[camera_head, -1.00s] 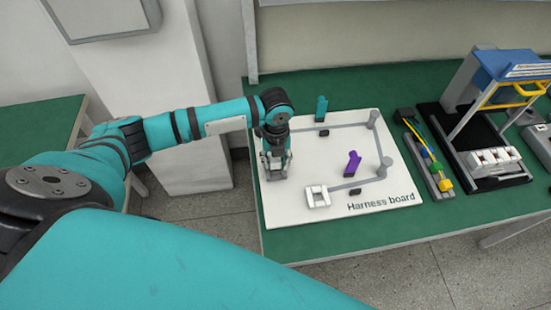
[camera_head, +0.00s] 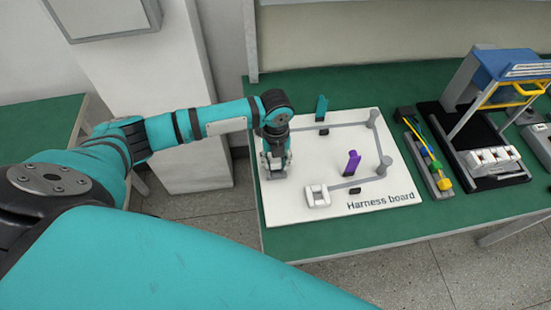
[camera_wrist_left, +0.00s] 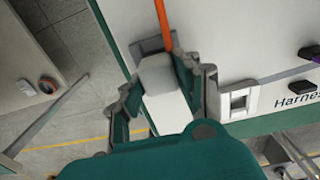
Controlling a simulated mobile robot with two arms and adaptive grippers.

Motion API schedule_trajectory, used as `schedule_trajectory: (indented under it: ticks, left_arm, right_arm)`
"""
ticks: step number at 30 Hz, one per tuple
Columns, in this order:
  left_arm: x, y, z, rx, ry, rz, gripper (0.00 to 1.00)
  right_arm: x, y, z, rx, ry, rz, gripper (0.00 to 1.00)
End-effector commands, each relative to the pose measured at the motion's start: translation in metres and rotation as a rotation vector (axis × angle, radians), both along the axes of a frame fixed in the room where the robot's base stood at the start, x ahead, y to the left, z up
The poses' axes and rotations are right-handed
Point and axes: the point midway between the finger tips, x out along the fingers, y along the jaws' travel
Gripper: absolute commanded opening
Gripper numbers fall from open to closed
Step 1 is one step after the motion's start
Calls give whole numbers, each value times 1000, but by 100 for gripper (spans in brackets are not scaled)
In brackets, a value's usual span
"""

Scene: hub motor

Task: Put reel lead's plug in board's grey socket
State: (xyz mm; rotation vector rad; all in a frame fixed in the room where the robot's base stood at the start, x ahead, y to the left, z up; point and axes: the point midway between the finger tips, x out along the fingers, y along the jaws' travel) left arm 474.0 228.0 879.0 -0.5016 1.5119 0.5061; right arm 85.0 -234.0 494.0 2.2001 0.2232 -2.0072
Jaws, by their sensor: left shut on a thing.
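My left gripper (camera_head: 275,168) is over the left part of the white harness board (camera_head: 290,212). In the left wrist view its fingers (camera_wrist_left: 160,88) are shut on a pale block-shaped plug (camera_wrist_left: 158,74), with an orange lead (camera_wrist_left: 163,22) running up from it. A grey piece (camera_wrist_left: 150,46), possibly the grey socket, shows beside the plug's lead end; the plug and fingers cover part of it. I cannot tell whether the plug is in a socket. My right gripper is not in view.
A white socket-like block (camera_head: 317,196) stands at the board's front, close to my fingers. A purple clip (camera_head: 352,163), a teal clip (camera_head: 321,108) and grey posts (camera_head: 384,165) stand on the board.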

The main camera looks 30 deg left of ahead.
Motion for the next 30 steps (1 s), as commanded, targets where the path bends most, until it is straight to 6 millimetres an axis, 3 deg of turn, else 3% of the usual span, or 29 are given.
schedule_trajectory:
  ticks: [30]
  left_arm:
    - [0, 0, -16, 1, 1, 0, 0]
  right_arm:
    - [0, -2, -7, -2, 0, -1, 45]
